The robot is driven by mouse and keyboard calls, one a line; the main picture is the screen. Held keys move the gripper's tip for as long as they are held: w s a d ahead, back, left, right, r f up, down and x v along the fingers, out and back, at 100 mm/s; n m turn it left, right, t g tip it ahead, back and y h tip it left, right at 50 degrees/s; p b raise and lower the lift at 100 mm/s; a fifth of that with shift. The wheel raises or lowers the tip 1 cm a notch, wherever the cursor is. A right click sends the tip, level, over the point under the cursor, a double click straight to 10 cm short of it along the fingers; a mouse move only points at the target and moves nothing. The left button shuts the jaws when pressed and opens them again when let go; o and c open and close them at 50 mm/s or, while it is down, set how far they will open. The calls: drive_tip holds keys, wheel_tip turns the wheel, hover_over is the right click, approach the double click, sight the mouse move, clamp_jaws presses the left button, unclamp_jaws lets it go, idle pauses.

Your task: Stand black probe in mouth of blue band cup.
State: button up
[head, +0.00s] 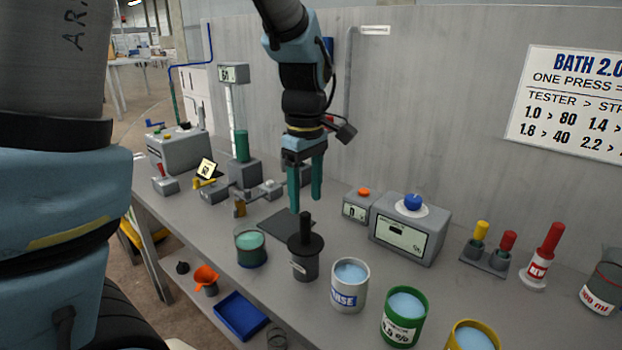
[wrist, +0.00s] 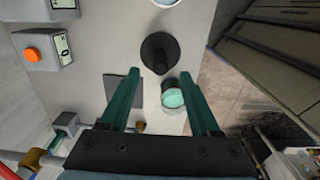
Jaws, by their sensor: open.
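The black probe (head: 305,228) has an upright handle and a wide disc, and sits in a dark grey holder (head: 304,266) on the bench. In the wrist view the probe (wrist: 159,50) shows from above, just beyond the fingertips.
A glass of teal liquid (head: 251,250) stands left of the holder. A green cup (head: 403,325) and a yellow cup (head: 472,338) stand right of the white cup. Behind are a grey box with a blue button (head: 412,235) and a dark flat pad (head: 277,226).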

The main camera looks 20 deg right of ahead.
sight(306, 242)
wheel_tip(306, 242, down, 8)
drive_tip(key=shift+f+p, duration=0.15)
drive_tip(key=shift+p, duration=0.4)
drive_tip(key=shift+c, duration=0.2)
clamp_jaws()
idle(0.6)
